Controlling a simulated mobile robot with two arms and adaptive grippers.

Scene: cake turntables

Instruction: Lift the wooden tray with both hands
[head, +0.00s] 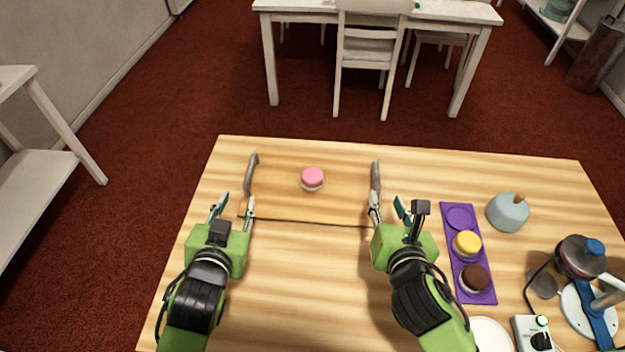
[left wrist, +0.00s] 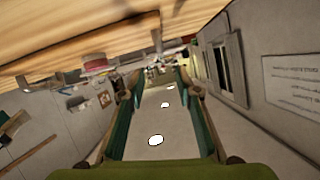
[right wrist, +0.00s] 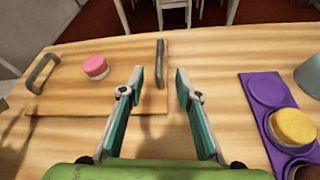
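The wooden tray (head: 320,208) lies flat on the table with a grey handle on each side: the left handle (head: 250,175) and the right handle (head: 376,178). A pink-topped cake (head: 312,178) sits on the tray and shows in the right wrist view (right wrist: 96,66). My left gripper (head: 235,205) is open at the near end of the left handle. My right gripper (head: 388,207) is open near the right handle; in the right wrist view that handle (right wrist: 160,65) appears ahead, between the fingertips. Neither gripper visibly grips a handle.
A purple holder (head: 448,224) with yellow and brown cakes stands right of my right gripper. A blue-grey dome (head: 508,212), a turntable device (head: 582,257) and a control box (head: 533,333) are further right. The table surface between my arms is clear.

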